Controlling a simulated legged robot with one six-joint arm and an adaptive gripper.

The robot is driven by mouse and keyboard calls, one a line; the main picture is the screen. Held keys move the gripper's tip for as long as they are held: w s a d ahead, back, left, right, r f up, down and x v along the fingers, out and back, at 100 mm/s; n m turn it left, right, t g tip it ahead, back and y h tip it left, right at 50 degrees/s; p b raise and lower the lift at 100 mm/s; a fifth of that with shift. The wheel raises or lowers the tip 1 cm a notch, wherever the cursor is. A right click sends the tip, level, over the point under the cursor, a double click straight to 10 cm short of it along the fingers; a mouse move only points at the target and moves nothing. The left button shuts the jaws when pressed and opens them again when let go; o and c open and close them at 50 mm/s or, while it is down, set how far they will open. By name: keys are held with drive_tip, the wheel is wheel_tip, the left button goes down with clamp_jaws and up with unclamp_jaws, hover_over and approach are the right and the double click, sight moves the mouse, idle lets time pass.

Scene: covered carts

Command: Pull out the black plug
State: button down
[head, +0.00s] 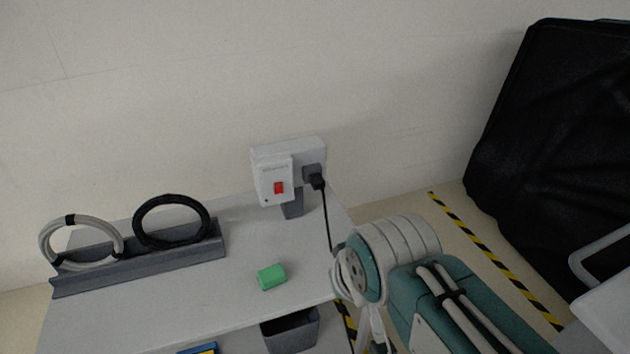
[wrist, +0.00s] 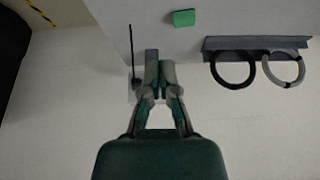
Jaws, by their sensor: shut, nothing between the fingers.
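The black plug (head: 317,182) sits in the dark socket on the right part of a white box with a red switch (head: 279,188). Its black cable (head: 327,220) hangs down past the table's right edge. In the wrist view, which is turned upside down, the plug (wrist: 136,83) shows just left of my fingers, with the cable (wrist: 131,50) running up the picture. My gripper (wrist: 160,70) is shut and empty, in front of the box, and hides most of it. The depth gap between fingers and plug cannot be told. My fingers are not clearly visible in the head view.
A green block (head: 272,277) lies on the grey table (head: 170,300). A black coil (head: 172,199) and a white coil (head: 47,238) stand in a grey rail (head: 150,267) at left. A grey bin (head: 291,331) is below the front edge. A black covered cart (head: 570,120) stands at right.

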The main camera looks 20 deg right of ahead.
drive_tip(key=c, duration=0.9)
unclamp_jaws()
drive_tip(key=o, duration=0.5)
drive_tip(key=shift+w+d, duration=0.1)
drive_tip(key=shift+w, duration=0.3)
drive_tip(key=shift+o, duration=0.5)
drive_tip(key=w+d+f+t, duration=0.2)
drive_tip(key=w+t, duration=0.1)
drive_tip(key=w, duration=0.6)
drive_tip(key=w+d+f+t+h, duration=0.1)
drive_tip(key=w+d+t, duration=0.1)
drive_tip(key=w, duration=0.8)
drive_tip(key=shift+d+f+t, duration=0.4)
drive_tip(key=shift+d, duration=0.45)
drive_tip(key=t, duration=0.3)
approach(323, 192)
drive_tip(key=w+a+r, duration=0.1)
drive_tip(key=w+r, duration=0.1)
drive_tip(key=shift+w+d+f+t+y, duration=0.15)
drive_tip(key=shift+w+d+f+t, duration=0.15)
drive_tip(key=shift+w+f+t, duration=0.45)
drive_tip(key=shift+w+d+f+t+y, duration=0.25)
drive_tip(key=shift+f+t, duration=0.2)
drive_tip(key=shift+f, duration=0.55)
drive_tip(key=shift+w+d+f+t+y, duration=0.1)
drive_tip(key=shift+w+d+f+t, duration=0.4)
drive_tip(key=shift+f, duration=0.4)
drive_tip(key=shift+a, duration=0.15)
